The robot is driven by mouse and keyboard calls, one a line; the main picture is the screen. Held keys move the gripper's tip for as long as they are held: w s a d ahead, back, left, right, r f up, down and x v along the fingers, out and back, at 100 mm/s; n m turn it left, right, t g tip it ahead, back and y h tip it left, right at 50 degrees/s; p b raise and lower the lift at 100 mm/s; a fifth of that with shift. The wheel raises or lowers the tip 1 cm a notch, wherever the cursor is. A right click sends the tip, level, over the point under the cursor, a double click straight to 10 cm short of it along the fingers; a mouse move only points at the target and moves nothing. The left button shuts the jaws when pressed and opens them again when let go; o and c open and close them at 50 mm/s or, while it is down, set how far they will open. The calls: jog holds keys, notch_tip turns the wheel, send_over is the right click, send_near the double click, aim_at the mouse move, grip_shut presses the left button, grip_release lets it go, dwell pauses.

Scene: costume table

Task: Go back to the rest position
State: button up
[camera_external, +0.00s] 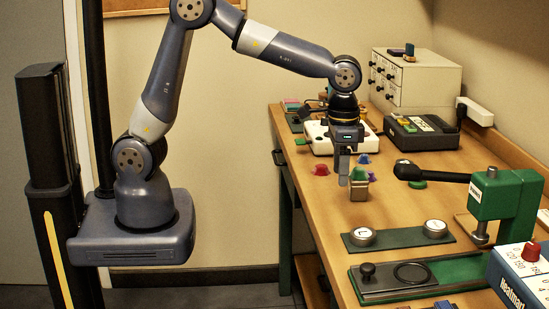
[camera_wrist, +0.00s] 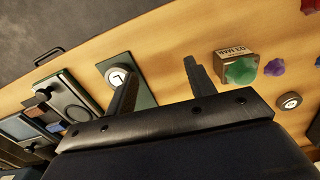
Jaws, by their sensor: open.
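My gripper (camera_external: 349,168) hangs above the wooden table, pointing down. In the wrist view its two dark fingers (camera_wrist: 160,68) stand apart with nothing between them. A small labelled box (camera_external: 358,190) with a green lump on top stands on the table just beside and below the fingers in the external view. The same box (camera_wrist: 236,66) lies to the right of the fingers in the wrist view, apart from them.
Red (camera_external: 320,170) and purple (camera_external: 371,177) lumps lie near the box. A green press (camera_external: 505,205) with a black handle stands at right. A green plate (camera_external: 400,238) with two round dials lies in front. White drawers (camera_external: 430,82) stand at the back.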

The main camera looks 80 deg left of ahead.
aim_at(340, 227)
jog(key=f, duration=0.5)
jog(key=f+p, duration=0.1)
jog(key=f, duration=0.4)
jog(key=shift+s+d+f, duration=0.1)
jog(key=shift+s, duration=0.1)
notch_tip(340, 227, up, 8)
jog(key=b, duration=0.1)
jog(key=shift+f, duration=0.15)
jog(key=shift+d, duration=0.1)
dwell(0.4)
